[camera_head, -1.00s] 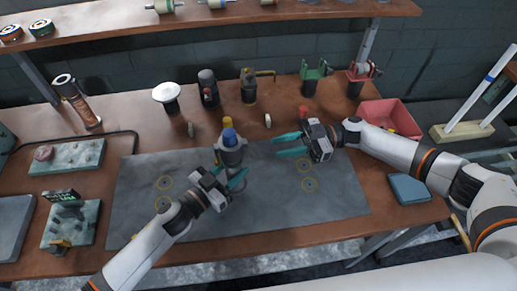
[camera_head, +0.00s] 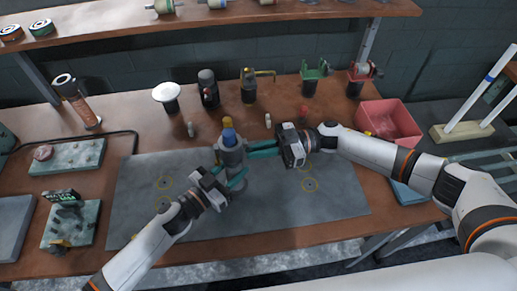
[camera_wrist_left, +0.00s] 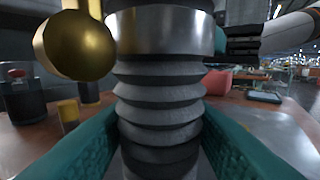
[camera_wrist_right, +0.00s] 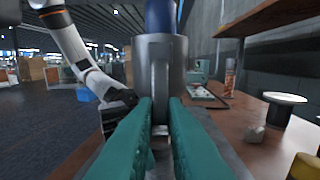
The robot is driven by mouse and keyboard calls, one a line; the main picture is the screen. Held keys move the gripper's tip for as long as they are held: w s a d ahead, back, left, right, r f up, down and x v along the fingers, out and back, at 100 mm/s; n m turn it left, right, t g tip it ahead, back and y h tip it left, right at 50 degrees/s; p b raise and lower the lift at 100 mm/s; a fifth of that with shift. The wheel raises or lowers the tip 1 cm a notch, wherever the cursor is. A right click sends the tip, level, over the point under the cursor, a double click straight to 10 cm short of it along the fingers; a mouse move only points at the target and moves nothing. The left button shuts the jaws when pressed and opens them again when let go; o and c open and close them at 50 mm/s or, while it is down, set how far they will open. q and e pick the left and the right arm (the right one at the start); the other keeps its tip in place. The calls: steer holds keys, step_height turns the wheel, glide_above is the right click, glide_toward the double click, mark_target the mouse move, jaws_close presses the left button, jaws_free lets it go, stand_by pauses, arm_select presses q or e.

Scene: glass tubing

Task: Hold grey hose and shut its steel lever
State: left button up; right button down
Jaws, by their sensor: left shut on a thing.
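The grey hose (camera_wrist_left: 160,105) is ribbed and stands upright below a steel collar (camera_wrist_left: 165,30) in the left wrist view. My left gripper (camera_head: 231,176) is shut on it, with one teal finger on each side. A steel coupling (camera_head: 230,153) with a blue top (camera_head: 229,136) stands above the hose. In the right wrist view, a vertical steel lever (camera_wrist_right: 158,75) shows on the front of the coupling. My right gripper (camera_head: 258,149) comes from the right, its fingers a little apart at the lever; contact is unclear.
A brass ball (camera_wrist_left: 75,45) hangs close to the collar in the left wrist view. A grey mat (camera_head: 330,205) lies below, mostly clear. Several bottles and fittings line the back, and a red bin (camera_head: 392,122) stands at the right.

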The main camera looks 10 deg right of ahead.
steer(key=shift+a+f+y, duration=0.15)
steer(key=shift+a+y, duration=0.1)
steer(key=shift+y, duration=0.35)
steer(key=c, duration=1.5)
jaws_free()
steer(key=shift+d, duration=0.15)
steer(key=d, duration=0.8)
steer(key=w+d+f, duration=0.1)
steer(key=d, duration=0.2)
steer(key=shift+d+f, duration=0.1)
steer(key=shift+d, duration=0.3)
arm_select(q)
steer(key=o, duration=1.3)
